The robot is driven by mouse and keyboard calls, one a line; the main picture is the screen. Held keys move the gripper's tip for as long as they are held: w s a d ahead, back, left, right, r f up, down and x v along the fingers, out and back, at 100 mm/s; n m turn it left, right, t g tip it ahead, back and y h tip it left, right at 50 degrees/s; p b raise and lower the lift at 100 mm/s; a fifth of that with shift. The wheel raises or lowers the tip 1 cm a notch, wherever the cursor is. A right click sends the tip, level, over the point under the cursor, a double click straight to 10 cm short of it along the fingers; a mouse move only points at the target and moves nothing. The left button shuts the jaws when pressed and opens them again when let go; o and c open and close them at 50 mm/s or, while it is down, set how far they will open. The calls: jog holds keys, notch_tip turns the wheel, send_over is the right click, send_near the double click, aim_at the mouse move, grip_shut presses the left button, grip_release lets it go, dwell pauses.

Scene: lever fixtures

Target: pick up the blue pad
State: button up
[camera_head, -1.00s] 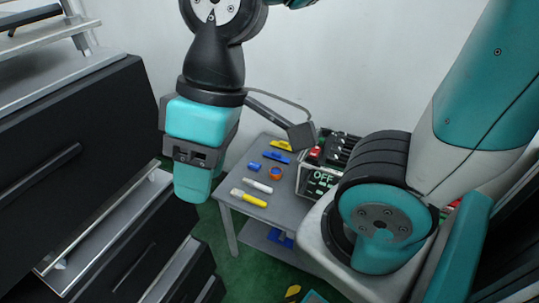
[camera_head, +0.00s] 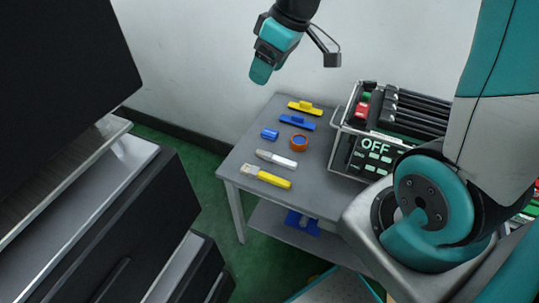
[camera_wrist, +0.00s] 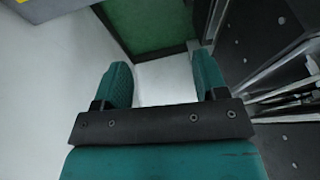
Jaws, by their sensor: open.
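The blue pad (camera_head: 297,122), a flat strip with a raised grip on top, lies on the grey table near its back edge. It is just in front of a similar yellow pad (camera_head: 305,108). My gripper (camera_head: 261,74) is in the air above and left of the blue pad, near the white wall, and holds nothing. In the wrist view its two teal fingers (camera_wrist: 163,82) stand apart with nothing between them. The blue pad cannot be made out in the wrist view.
A device marked OFF (camera_head: 380,145) stands at right. Dark open drawers (camera_head: 125,230) are at left.

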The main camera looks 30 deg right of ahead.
jog(key=t+h+b, duration=0.1)
jog(key=b, duration=0.6)
send_near(270, 132)
jog(key=b+x, duration=0.3)
jog(key=shift+a+f, duration=0.1)
jog(key=shift+f, duration=0.05)
jog(key=shift+b+x, duration=1.2)
jog(key=shift+x, duration=1.8)
jog(key=shift+c, duration=0.5)
jog(key=c, duration=0.9)
